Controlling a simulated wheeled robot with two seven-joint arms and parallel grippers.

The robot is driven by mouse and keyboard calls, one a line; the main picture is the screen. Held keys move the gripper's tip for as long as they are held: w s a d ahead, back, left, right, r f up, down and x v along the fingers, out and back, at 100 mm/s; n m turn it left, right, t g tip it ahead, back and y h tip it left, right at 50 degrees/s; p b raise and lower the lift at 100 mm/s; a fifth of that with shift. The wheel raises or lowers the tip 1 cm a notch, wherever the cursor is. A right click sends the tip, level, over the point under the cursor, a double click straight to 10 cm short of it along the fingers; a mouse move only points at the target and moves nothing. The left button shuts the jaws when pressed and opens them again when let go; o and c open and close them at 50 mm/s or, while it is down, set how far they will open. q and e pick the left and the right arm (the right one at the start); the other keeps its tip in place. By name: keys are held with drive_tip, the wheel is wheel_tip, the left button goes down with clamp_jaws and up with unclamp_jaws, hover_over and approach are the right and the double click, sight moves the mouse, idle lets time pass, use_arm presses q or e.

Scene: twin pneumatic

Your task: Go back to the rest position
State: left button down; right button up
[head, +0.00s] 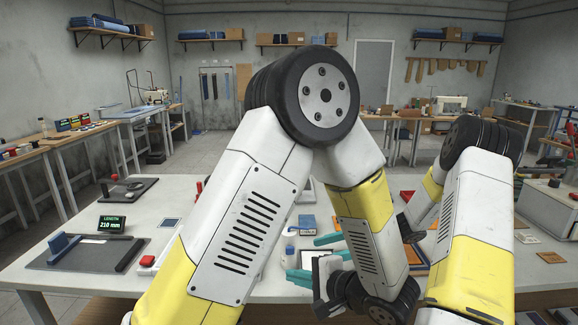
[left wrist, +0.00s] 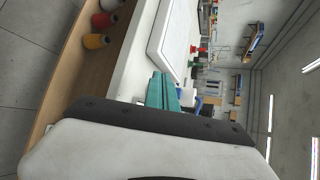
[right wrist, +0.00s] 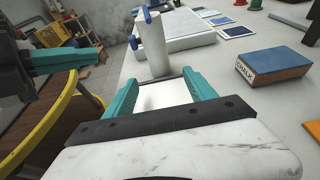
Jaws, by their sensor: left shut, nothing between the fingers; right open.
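In the head view both grippers are over the right-centre of the white table (head: 190,200). My left gripper (head: 300,276) is the lower one; its teal fingers point left, shut and empty. They also show together in the left wrist view (left wrist: 162,80), near a white flat board (left wrist: 172,30). My right gripper (right wrist: 160,80) is open with nothing held; a dark-edged white pad (right wrist: 165,95) lies on the table behind the gap between its fingers. The left gripper (right wrist: 62,60) shows at upper left in the right wrist view, apart from the right fingers. My left forearm hides much of the table in the head view.
A dark board with a blue fixture (head: 85,252), a length display (head: 111,224) and a red button (head: 147,261) occupy the table's left side.

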drive_tip(key=v, duration=0.4)
drive_tip(key=shift+d+r, duration=0.15)
use_arm(q)
drive_tip(key=s+a+r+n+g+h, duration=0.1)
drive_tip(key=s+a+r+n+g, duration=0.25)
drive_tip(key=a, duration=0.35)
drive_tip(key=s+a+r+n+g+h, duration=0.25)
drive_tip(key=a+r+n+g, duration=0.2)
drive_tip(key=a, duration=0.25)
drive_tip(key=s+a+r+n+t+h, duration=0.2)
drive_tip(key=s+r+n+t+h, duration=0.1)
drive_tip(key=r+h, duration=0.4)
wheel_tip(320, 180, up, 3)
drive_tip(key=shift+s+r+n+t, duration=0.15)
drive_tip(key=shift+s+n+t, duration=0.25)
drive_tip(key=shift+n+t, duration=0.35)
use_arm(e)
drive_tip(key=s+r+n+t+h, duration=0.6)
drive_tip(key=s+r+n+h, duration=0.6)
drive_tip(key=s+r+n, duration=0.6)
drive_tip(key=s+r, duration=0.2)
drive_tip(key=s, duration=0.3)
drive_tip(key=shift+s+n, duration=0.2)
drive_tip(key=shift+n, duration=0.1)
